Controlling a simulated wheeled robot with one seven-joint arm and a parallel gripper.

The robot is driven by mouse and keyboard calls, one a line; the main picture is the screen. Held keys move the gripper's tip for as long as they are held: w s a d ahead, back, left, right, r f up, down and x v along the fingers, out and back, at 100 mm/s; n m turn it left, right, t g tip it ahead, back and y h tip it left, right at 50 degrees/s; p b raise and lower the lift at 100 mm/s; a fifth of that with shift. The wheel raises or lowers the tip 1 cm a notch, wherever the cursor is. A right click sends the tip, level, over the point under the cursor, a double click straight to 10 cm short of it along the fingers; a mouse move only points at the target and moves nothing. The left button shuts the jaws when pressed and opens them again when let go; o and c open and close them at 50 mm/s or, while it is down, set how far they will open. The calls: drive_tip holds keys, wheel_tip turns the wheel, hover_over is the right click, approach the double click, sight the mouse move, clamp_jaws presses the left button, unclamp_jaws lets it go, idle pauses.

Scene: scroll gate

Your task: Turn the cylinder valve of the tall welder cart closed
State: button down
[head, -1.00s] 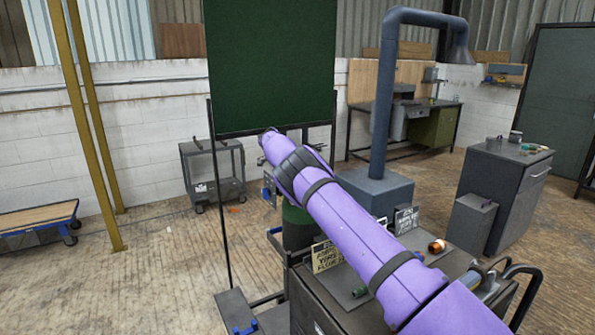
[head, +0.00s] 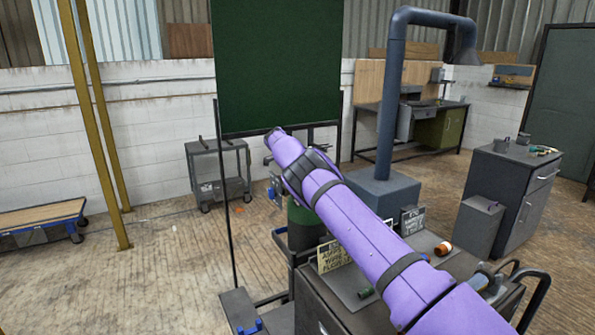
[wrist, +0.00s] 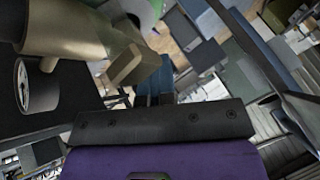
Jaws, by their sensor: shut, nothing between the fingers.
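The green cylinder (head: 301,213) of the welder cart stands upright behind my purple forearm in the head view. My arm hides its top and valve there. In the wrist view a large brass-coloured fitting (wrist: 65,30) with a round gauge-like part (wrist: 36,88) fills the upper left, very close to the camera. I cannot tell which part is the valve handle. My gripper (wrist: 154,84) shows beyond the dark bar of my wrist, shut and empty, just right of the brass-coloured block (wrist: 137,66). Whether it touches the fitting is unclear.
A dark cabinet with signs (head: 334,256) and an orange-and-white spool (head: 443,248) stands under my arm. A tall green screen (head: 275,70) rises behind. A blue extraction duct (head: 387,110) stands to the right. Open floor lies to the left.

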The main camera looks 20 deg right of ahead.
drive_tip(key=v, duration=1.1)
drive_tip(key=shift+d, duration=0.2)
drive_tip(key=s+d+r+n+y, duration=0.3)
drive_tip(key=s+d+r, duration=0.5)
drive_tip(key=s+r, duration=0.45)
drive_tip(key=s+d+r+n+y, duration=0.1)
drive_tip(key=s+r+n, duration=0.1)
drive_tip(key=s+r, duration=0.35)
drive_tip(key=s+d+r+n+y, duration=0.1)
drive_tip(key=s+r+n, duration=0.2)
drive_tip(key=s, duration=0.6)
drive_tip(key=s+a+r+n+t+y, duration=0.1)
drive_tip(key=s+a+n, duration=0.15)
drive_tip(key=s, duration=0.85)
drive_tip(key=s+a+r+n+y, duration=0.15)
drive_tip(key=s+n, duration=0.25)
drive_tip(key=s, duration=0.6)
drive_tip(key=s+a+f+n, duration=0.3)
drive_tip(key=s+f, duration=0.1)
drive_tip(key=s, duration=0.6)
drive_tip(key=s+a+f+n+t, duration=0.1)
drive_tip(key=s+f+n, duration=0.3)
drive_tip(key=s, duration=0.6)
drive_tip(key=shift+a+f+h, duration=0.2)
drive_tip(key=shift+a+h, duration=0.15)
drive_tip(key=shift+a, duration=0.5)
